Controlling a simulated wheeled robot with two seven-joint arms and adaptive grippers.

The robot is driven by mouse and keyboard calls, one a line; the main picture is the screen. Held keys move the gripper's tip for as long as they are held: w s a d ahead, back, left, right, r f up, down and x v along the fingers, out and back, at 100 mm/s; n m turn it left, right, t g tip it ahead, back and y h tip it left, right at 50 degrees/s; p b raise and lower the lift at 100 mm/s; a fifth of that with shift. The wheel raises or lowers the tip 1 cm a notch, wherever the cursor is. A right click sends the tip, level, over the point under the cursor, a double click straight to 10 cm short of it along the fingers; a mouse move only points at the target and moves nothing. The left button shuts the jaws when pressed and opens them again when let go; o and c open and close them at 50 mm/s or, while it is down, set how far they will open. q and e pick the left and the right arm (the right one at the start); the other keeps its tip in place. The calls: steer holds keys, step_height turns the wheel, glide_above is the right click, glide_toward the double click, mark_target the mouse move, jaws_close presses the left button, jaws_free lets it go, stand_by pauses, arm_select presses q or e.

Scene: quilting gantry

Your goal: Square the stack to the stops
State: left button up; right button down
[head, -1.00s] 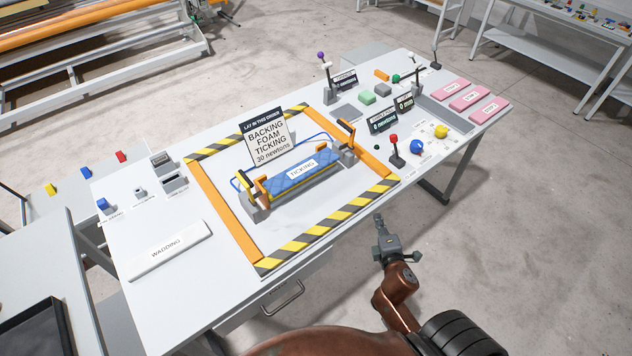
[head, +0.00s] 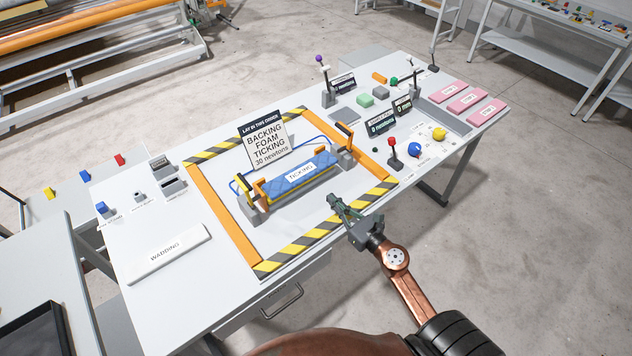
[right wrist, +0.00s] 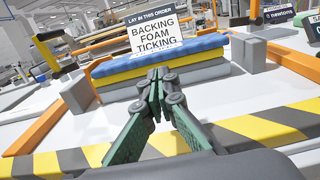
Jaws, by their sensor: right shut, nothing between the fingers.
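The stack lies in the grey fixture inside the striped frame. Its blue top layer (head: 318,164), labelled TICKING, rests over a yellow layer (right wrist: 137,75) and a grey layer (right wrist: 205,73). A grey end block (head: 252,212) stands at the stack's left and another (head: 346,155) at its right. I cannot tell whether the layers touch the stops. My right gripper (head: 335,201) is shut and empty, just in front of the stack's long near side. In the right wrist view its fingertips (right wrist: 158,79) point at the stack; contact is unclear. My left gripper is not in view.
A sign (head: 266,141) giving the layer order stands behind the stack. Black-and-yellow striped strips (head: 300,250) and orange rails (head: 222,215) border the work area. A white WADDING slab (head: 168,254) lies left; a red-knobbed lever (head: 392,150) stands right. The white tabletop before the stack is mostly clear.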

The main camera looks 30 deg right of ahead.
mark_target(309, 177)
steer(key=w, duration=0.3)
steer(key=w+p, duration=0.1)
steer(key=w, duration=0.5)
steer(key=shift+w+a, duration=0.3)
steer(key=shift+a, duration=0.05)
steer(key=shift+w, duration=0.85)
steer(key=shift+r, duration=0.3)
steer(key=shift+a, duration=0.1)
